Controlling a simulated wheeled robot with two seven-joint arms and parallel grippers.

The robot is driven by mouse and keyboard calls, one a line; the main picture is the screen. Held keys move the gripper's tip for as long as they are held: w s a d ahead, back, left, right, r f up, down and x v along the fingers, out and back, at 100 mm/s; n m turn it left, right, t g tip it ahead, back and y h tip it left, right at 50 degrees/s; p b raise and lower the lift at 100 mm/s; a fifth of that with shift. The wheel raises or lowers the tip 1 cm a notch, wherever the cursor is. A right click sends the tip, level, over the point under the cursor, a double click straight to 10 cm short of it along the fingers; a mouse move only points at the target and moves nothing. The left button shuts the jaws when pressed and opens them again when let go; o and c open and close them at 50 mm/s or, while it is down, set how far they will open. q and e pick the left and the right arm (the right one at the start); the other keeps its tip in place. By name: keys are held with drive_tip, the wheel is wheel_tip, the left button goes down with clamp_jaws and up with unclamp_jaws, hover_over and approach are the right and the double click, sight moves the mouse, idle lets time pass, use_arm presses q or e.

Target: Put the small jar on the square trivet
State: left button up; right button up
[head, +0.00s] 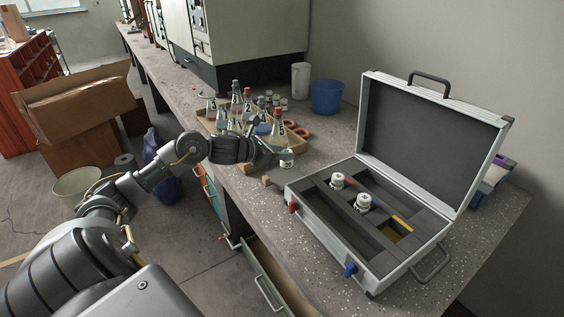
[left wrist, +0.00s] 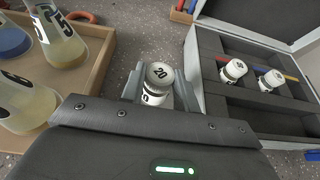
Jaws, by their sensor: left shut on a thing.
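My left gripper (head: 280,157) is shut on a small jar (head: 287,159) and holds it over the bench, between the flask tray and the open case. I cannot make out a square trivet in either view. My right gripper is not in view.
An open metal case (head: 297,197) holds two white-lidded jars (head: 337,181) (head: 363,202) in dark foam. A wooden tray (head: 297,146) carries several numbered flasks. A blue bucket (head: 327,97) stands behind.

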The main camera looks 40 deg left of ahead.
sight(282, 168)
use_arm(q)
drive_tip(key=f, duration=0.3)
drive_tip(key=shift+w+a+f, duration=0.15)
drive_tip(key=shift+w, duration=0.05)
drive_tip(key=shift+f, duration=0.15)
drive_tip(key=shift+f, duration=0.1)
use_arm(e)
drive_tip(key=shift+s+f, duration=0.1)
use_arm(q)
drive_tip(key=o, duration=1)
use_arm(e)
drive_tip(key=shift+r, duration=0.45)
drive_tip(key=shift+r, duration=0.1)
